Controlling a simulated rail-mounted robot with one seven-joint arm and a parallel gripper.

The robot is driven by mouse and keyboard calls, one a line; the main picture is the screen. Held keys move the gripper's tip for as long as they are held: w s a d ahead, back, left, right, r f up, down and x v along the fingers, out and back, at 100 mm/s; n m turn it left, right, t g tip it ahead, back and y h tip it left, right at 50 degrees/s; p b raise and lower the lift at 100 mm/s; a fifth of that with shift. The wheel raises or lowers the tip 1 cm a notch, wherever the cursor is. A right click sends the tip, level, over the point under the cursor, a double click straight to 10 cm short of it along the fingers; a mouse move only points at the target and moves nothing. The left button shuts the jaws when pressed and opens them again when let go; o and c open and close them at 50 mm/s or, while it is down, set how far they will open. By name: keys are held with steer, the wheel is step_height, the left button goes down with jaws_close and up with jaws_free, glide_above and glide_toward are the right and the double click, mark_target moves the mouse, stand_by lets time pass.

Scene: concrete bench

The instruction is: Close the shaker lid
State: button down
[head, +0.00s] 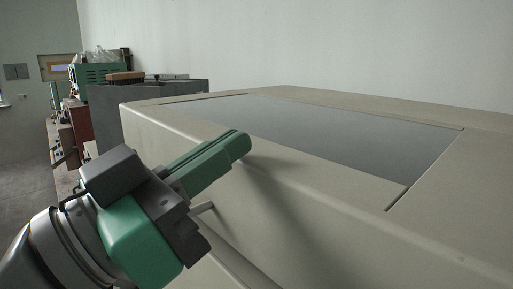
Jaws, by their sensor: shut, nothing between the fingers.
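The shaker is a large beige box that fills the middle and right of the head view. Its lid (300,165) is beige with a dark grey window panel (320,128) set in the top, and it lies flat, looking closed from here. My gripper (243,143), with green fingers, is shut and empty. It is at the shaker's front left, with its fingertips close to or against the lid's front face; I cannot tell if they touch. A short pale bar (203,208), perhaps a handle, shows just below the fingers. The shaker's lower body is mostly hidden or out of view.
Behind the shaker on the left stand a dark grey box (140,107) and a green device (92,80) on the bench. A reddish-brown object (75,122) stands farther left. A plain wall is behind. The space above the lid is clear.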

steer(key=shift+a+f+b, duration=0.15)
steer(key=shift+f+b, duration=0.2)
steer(key=shift+f, duration=0.3)
steer(key=shift+f, duration=0.15)
step_height(320, 180, up, 5)
steer(key=p, duration=0.4)
steer(key=b+v, duration=0.1)
steer(key=v, duration=0.9)
steer(key=shift+f+h, duration=0.2)
steer(key=shift+h, duration=0.1)
steer(key=shift+s, duration=0.15)
